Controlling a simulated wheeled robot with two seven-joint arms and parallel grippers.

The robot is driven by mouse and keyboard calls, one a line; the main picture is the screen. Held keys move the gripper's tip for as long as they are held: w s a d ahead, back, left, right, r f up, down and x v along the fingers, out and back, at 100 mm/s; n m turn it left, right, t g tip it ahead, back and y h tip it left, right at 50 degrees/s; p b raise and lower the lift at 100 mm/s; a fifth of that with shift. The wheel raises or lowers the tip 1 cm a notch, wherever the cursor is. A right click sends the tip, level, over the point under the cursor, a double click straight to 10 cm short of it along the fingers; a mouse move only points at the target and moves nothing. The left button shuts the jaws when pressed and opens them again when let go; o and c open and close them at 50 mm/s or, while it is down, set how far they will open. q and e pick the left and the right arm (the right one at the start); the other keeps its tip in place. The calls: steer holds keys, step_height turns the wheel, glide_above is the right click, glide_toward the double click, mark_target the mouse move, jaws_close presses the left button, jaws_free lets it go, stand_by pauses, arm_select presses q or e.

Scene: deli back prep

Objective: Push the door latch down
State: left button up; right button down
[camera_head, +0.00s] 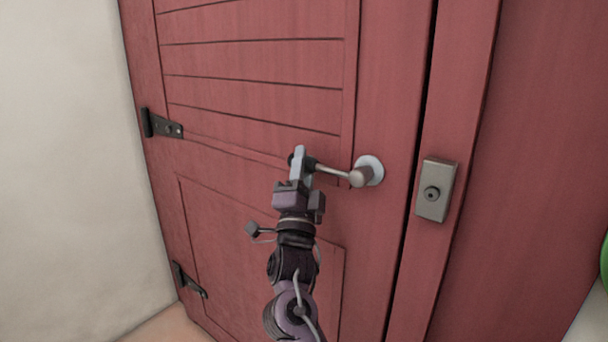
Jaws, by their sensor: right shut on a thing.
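A red wooden door (250,100) fills the middle of the head view. Its metal latch handle (333,172) reaches left from a round silver rosette (371,170) near the door's right edge. The handle looks close to level, tilted slightly in the picture. My right gripper (300,165) comes up from below and is shut on the left, free end of the handle. The fingers hide part of that end. My left gripper is not in view.
A grey lock box (436,189) with a round keyhole sits on the red frame right of the door gap. Dark hinges (162,125) are on the door's left edge. A pale wall (70,170) stands at left. A green thing (604,262) shows at the right edge.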

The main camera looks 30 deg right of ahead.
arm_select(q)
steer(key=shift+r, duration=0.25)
arm_select(e)
steer(key=shift+r, duration=0.15)
steer(key=c, duration=1.4)
jaws_free()
steer(key=shift+c, duration=0.2)
